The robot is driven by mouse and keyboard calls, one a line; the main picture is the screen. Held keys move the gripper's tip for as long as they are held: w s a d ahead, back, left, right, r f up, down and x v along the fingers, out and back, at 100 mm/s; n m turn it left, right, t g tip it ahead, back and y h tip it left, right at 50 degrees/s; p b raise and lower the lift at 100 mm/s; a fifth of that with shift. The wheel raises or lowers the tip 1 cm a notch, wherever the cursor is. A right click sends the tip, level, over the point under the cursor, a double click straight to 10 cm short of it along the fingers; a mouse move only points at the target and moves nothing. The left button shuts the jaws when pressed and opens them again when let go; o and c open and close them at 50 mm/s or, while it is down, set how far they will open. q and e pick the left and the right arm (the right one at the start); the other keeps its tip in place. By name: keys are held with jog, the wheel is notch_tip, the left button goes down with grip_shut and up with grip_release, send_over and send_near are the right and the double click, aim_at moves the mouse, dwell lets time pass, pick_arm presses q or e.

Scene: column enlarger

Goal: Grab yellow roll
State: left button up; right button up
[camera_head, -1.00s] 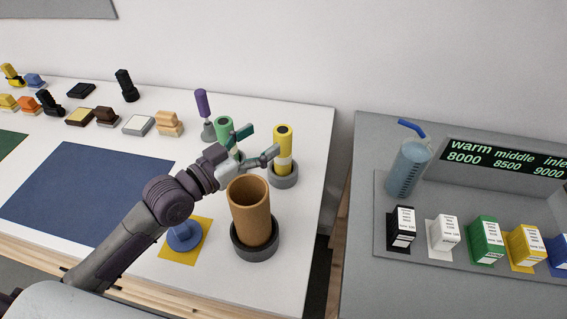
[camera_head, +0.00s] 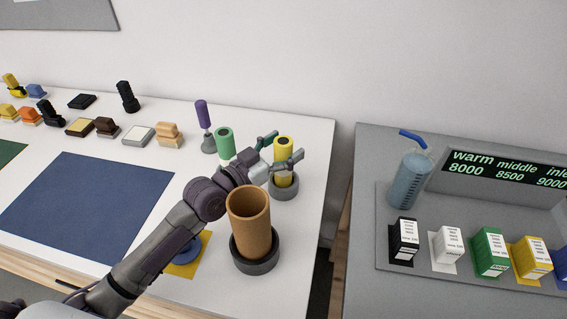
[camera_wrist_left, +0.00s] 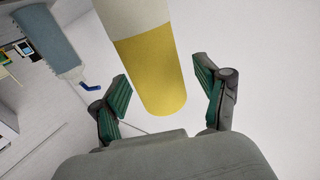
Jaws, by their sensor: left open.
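The yellow roll (camera_head: 283,148) stands upright in a dark round holder (camera_head: 284,192) near the back right of the white table. In the left wrist view the roll (camera_wrist_left: 153,70) shows a yellow end and a white band, and lies between the fingers. My left gripper (camera_head: 279,149) is open with its fingers on either side of the roll. In the left wrist view the green finger pads (camera_wrist_left: 162,92) look apart from the roll. Part of the roll's lower half is hidden by a finger in the head view. My right gripper is not in view.
A green roll (camera_head: 224,141) stands close left of the yellow one, and a purple-handled tool (camera_head: 203,114) behind it. A tall brown cylinder (camera_head: 249,220) in a dark holder stands in front. A grey table (camera_head: 362,255) with small boxes lies right, across a gap.

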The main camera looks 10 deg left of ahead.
pick_arm(q)
jog(key=shift+s, duration=0.1)
jog(key=shift+c, duration=0.2)
grip_shut()
jog(key=shift+r, duration=0.1)
